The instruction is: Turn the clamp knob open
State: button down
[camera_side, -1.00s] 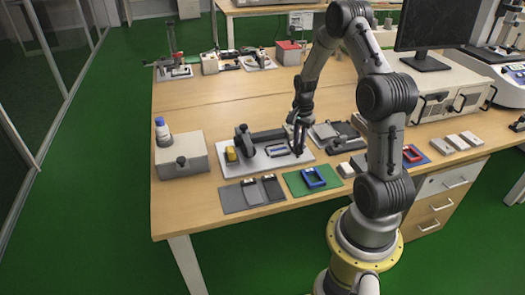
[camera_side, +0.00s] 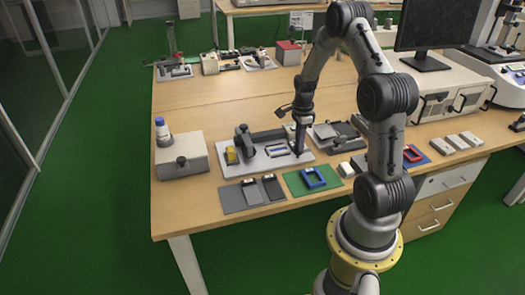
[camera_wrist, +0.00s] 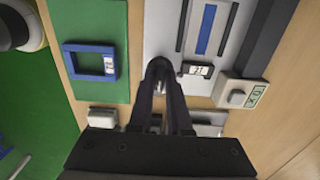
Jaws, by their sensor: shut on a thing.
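The light grey fixture plate (camera_side: 237,170) lies on the wooden table and carries a dark upright clamp at its left end and a slotted blue strip (camera_side: 277,151) in its middle. The strip also shows in the wrist view (camera_wrist: 206,30). My gripper (camera_side: 299,152) points down at the plate's right front end. In the wrist view my gripper (camera_wrist: 161,66) has its dark fingers converging over the plate's edge, shut on what looks like the dark clamp knob. The fingers hide most of the knob, so its turn angle cannot be told.
A pale block with a raised button (camera_wrist: 239,96) stands close to the fingers. A blue frame (camera_side: 313,178) lies on a green mat (camera_side: 293,185). A small white block (camera_side: 346,170) sits near it. A grey box (camera_side: 182,158) and bottle (camera_side: 162,131) stand left.

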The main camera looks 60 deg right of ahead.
jog(key=c, duration=1)
grip_release()
jog(key=shift+r, duration=2.25)
